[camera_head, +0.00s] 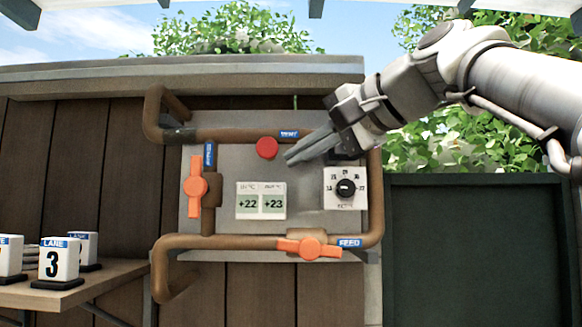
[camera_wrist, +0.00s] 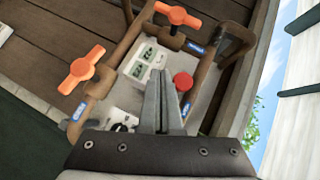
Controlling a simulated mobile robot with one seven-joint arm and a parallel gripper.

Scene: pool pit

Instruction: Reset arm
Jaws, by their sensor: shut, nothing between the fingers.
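My gripper (camera_head: 290,157) is shut and empty. In the head view my arm reaches in from the upper right, and the fingers point left in front of the grey panel (camera_head: 232,122). The fingertips appear just right of the red round button (camera_head: 266,148); I cannot tell whether they touch the panel. In the wrist view the closed fingers (camera_wrist: 158,75) stand upright in the middle. The red button (camera_wrist: 183,81) shows just right of them.
The panel carries brown pipes (camera_head: 250,241), orange valve handles (camera_head: 196,185) (camera_head: 309,248), a display (camera_head: 261,201) reading +22 and +23, and a dial (camera_head: 345,188). Lane blocks (camera_head: 59,260) stand on a shelf (camera_head: 110,275) at the left. A dark green board (camera_head: 475,250) is at the right.

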